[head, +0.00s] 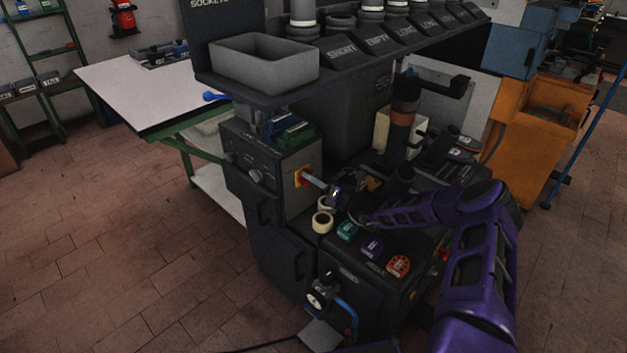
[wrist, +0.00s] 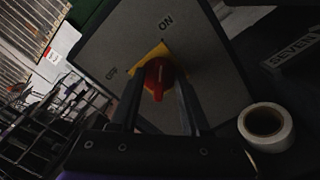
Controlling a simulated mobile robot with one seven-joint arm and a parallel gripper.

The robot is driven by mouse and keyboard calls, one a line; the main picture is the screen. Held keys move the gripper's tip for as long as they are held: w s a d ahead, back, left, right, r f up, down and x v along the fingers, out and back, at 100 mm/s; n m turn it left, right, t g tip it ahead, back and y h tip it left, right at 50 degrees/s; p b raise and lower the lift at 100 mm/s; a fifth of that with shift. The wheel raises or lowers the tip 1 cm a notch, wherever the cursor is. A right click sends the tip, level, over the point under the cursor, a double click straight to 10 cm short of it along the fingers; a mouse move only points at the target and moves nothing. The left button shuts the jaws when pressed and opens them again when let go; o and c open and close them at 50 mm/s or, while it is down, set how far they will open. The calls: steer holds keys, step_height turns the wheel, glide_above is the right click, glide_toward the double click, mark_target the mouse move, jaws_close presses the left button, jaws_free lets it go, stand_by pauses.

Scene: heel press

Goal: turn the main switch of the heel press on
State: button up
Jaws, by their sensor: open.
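The main switch (head: 300,178) is a red rotary knob on a yellow plate, on the grey side panel of the heel press (head: 270,165). In the wrist view the red knob (wrist: 157,77) is near the middle, with ON printed above it and OFF to its upper left. I cannot tell which mark the knob points to. My gripper (head: 312,181) reaches the panel from the right in the head view. In the wrist view its two fingers (wrist: 160,92) are apart, one on each side of the knob. I cannot tell whether they touch it.
Rolls of tape (head: 322,221) stand on the press ledge below my gripper; one roll (wrist: 266,126) shows at right in the wrist view. A grey bin (head: 264,62) sits above. Open floor (head: 120,250) lies to the left.

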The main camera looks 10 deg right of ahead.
steer(key=p+v, duration=0.1)
steer(key=v, duration=1.6)
steer(key=shift+s, duration=0.15)
steer(key=shift+d, duration=0.1)
